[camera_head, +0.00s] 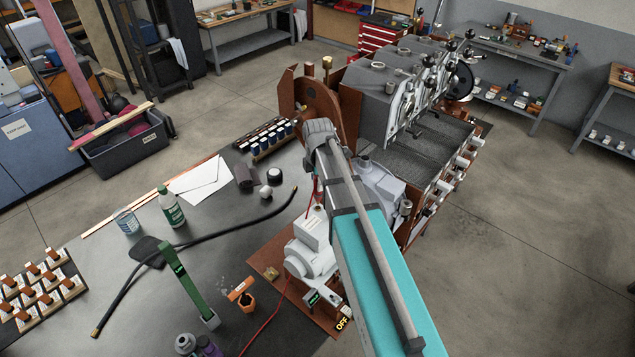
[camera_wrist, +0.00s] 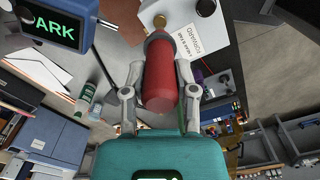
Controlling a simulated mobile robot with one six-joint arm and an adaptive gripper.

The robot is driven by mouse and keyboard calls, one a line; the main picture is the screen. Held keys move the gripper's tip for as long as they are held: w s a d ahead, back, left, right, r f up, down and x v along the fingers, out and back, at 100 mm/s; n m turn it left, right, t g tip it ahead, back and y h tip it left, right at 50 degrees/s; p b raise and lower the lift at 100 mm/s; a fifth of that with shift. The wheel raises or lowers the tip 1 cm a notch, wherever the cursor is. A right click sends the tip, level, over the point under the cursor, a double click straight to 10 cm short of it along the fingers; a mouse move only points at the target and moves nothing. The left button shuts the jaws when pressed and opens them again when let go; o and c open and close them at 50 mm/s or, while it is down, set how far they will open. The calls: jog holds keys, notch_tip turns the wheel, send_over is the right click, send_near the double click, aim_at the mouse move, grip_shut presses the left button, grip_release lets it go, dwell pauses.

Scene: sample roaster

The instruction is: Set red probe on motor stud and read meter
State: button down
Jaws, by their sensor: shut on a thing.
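In the wrist view my gripper (camera_wrist: 157,92) is shut on the red probe (camera_wrist: 160,88), a red cylinder with a dark grey collar. The probe's far end lies in front of a white housing (camera_wrist: 222,50), and I cannot tell whether it touches anything. A blue-grey box with a green display (camera_wrist: 52,30) stands at upper left; "ARK" is legible. In the head view the white motor (camera_head: 310,250) stands on a brown board (camera_head: 268,262), partly behind my arm. My gripper and the stud are hidden there.
A red lead (camera_head: 268,321) runs over the grey bench. A green stand (camera_head: 176,270), a black hose (camera_head: 225,229), a green bottle (camera_head: 171,207) and a can (camera_head: 125,222) occupy the bench. The grey roaster (camera_head: 385,95) stands behind my arm. Floor at right is clear.

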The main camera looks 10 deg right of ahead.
jog(key=shift+r+p, duration=2.4)
jog(key=shift+r, duration=0.2)
jog(key=shift+f, duration=0.1)
